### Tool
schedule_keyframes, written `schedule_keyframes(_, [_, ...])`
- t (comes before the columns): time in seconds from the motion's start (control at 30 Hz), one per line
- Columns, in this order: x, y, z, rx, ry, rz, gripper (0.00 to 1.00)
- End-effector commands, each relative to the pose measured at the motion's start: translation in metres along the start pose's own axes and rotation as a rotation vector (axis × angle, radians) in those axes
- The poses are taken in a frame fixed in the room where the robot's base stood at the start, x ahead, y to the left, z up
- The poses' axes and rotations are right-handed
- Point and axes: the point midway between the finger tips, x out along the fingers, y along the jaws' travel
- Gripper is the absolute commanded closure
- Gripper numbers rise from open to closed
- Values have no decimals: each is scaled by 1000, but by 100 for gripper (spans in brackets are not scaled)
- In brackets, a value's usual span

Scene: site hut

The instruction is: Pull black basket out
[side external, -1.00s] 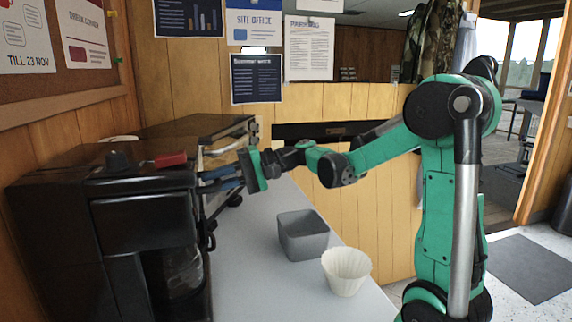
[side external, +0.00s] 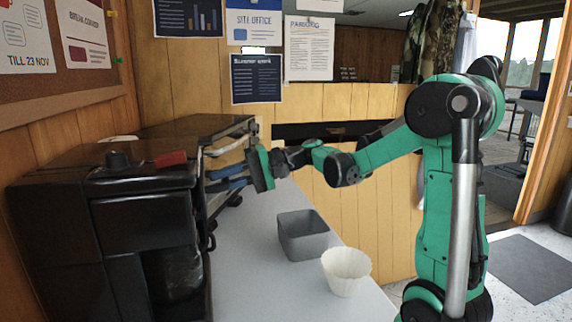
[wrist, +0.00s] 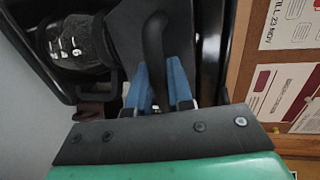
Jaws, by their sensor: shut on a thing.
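The black coffee machine (side external: 140,215) stands at the left of the counter. My gripper (side external: 212,181) is at its right-hand front, with blue fingers pointing left. In the wrist view, my gripper (wrist: 160,80) is shut on the curved black handle of the black basket (wrist: 125,28), one finger on each side. The basket's body is partly visible there, close to the machine. In the side view I cannot clearly make out the basket or its handle. A glass carafe with white markings (wrist: 75,42) is beside the basket in the wrist view.
A grey open bin (side external: 303,240) and a white fluted paper filter (side external: 346,272) stand on the counter (side external: 245,255) to the right. A dark oven-like appliance (side external: 190,130) sits behind the machine. The counter between machine and bin is clear.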

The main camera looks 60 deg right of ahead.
Motion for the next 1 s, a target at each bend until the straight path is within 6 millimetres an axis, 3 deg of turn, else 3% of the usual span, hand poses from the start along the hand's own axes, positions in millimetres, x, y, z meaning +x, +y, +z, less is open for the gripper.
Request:
schedule_keyframes(0.2, [-62,13,-3,3,16,-3,100])
schedule_keyframes(0.4, [-104,22,-2,1,13,-3,100])
schedule_keyframes(0.53, [-115,25,-1,0,11,-3,100])
schedule_keyframes(0.83, [-115,25,-1,0,9,-3,100])
schedule_keyframes(0.87, [-115,25,-1,0,10,-3,75])
schedule_keyframes(0.9, [-115,25,-1,0,9,-2,64])
schedule_keyframes(0.93, [-115,25,-1,0,9,-2,55])
schedule_keyframes(1.0, [-115,25,-1,0,7,-2,54])
